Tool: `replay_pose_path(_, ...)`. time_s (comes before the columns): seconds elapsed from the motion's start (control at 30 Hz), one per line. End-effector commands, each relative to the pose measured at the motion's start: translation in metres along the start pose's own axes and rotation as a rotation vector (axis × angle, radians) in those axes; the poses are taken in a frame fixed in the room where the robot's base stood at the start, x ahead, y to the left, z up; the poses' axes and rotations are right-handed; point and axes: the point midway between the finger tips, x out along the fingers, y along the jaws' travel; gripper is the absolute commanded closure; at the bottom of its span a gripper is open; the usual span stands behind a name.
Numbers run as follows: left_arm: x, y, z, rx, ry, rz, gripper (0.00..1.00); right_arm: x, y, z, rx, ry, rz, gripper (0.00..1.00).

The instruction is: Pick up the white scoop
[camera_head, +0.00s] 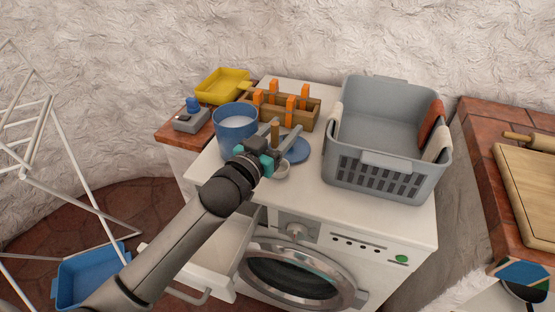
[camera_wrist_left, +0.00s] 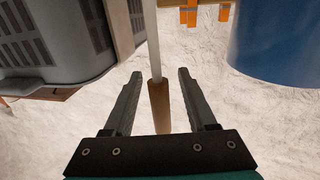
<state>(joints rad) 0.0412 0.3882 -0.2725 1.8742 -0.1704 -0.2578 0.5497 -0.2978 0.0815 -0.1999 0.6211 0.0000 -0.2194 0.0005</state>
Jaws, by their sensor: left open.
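The white scoop's small round bowl (camera_head: 282,170) shows near the front of the washer top, just past my left gripper. Its brown handle (camera_head: 275,132) points up between the fingers of my left gripper (camera_head: 284,128). In the left wrist view, the wooden handle (camera_wrist_left: 159,108) and thin white stem lie between the two fingers of the open gripper (camera_wrist_left: 160,74), with gaps on both sides. Part of the scoop is hidden behind the gripper in the head view. My right gripper is not in view.
A blue tub (camera_head: 235,128) of white powder stands left of the gripper, a blue disc (camera_head: 294,150) close on its right. A grey basket (camera_head: 385,160) fills the right. A wooden box (camera_head: 310,112) with orange-topped pegs stands behind. An open drawer (camera_head: 225,240) juts out below.

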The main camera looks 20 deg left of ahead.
Motion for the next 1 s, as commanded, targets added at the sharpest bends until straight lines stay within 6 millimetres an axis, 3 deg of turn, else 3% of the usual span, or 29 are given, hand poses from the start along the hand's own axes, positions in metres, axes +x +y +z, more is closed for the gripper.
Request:
replay_pose_path(0.07, -0.0002, 0.0001, 0.0001, 0.000, 0.000, 0.000, 0.45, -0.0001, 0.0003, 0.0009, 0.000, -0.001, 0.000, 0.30)
replay_pose_path(0.57, -0.0004, 0.0001, 0.0001, 0.000, 0.000, 0.000, 1.00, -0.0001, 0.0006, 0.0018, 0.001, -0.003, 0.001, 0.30)
replay_pose_path(1.0, -0.0004, 0.0001, -0.0005, 0.000, 0.002, 0.000, 1.00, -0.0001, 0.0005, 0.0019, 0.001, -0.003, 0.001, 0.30)
